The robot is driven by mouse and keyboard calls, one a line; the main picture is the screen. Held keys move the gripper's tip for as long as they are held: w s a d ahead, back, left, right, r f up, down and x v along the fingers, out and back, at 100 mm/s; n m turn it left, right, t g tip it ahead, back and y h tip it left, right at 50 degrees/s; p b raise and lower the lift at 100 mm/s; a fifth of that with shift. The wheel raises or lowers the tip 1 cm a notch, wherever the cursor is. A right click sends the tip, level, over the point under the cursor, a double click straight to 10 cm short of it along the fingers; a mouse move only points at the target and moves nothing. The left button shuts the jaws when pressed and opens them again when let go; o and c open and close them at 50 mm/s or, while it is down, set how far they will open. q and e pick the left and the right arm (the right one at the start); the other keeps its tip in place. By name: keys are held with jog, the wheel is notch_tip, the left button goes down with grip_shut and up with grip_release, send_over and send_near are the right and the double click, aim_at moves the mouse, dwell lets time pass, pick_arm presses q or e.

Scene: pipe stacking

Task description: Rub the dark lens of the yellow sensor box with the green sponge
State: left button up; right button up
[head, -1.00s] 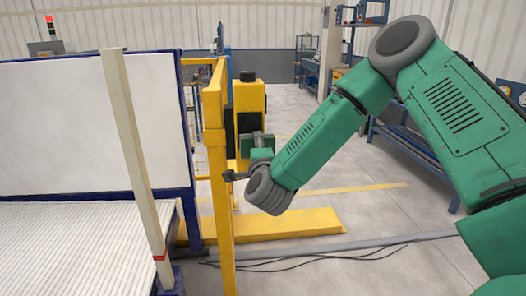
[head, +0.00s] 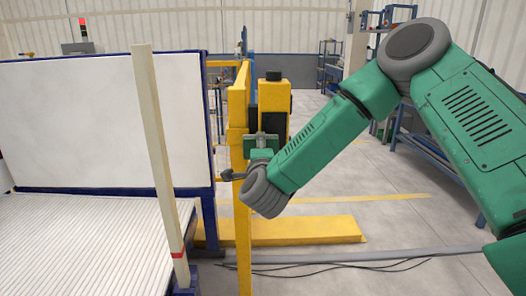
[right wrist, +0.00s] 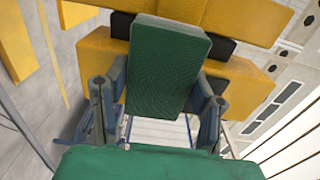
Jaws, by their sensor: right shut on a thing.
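In the right wrist view, the dark green sponge (right wrist: 168,65) is held between the two grey fingers of my right gripper (right wrist: 158,103). The yellow sensor box (right wrist: 245,88) is directly behind it, with black parts (right wrist: 221,46) showing at both sides of the sponge. The sponge covers the middle, so the lens itself and any contact cannot be made out. In the head view, my right gripper (head: 262,139) is in front of the yellow sensor box (head: 274,100), whose left side shows a dark patch (head: 252,92). My left gripper is out of view.
A yellow post (head: 240,170) stands close to the left of my right gripper. Further left are a cream upright bar (head: 158,150), a white panel (head: 100,120) and a ribbed white surface (head: 90,240). A yellow floor beam (head: 305,230) and dark cables (head: 340,268) lie below.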

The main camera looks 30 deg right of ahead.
jog(key=shift+s, duration=0.1)
jog(key=shift+v, duration=2.9)
jog(key=shift+s+b, duration=0.15)
jog(key=shift+b, duration=0.15)
jog(key=shift+v, duration=1.4)
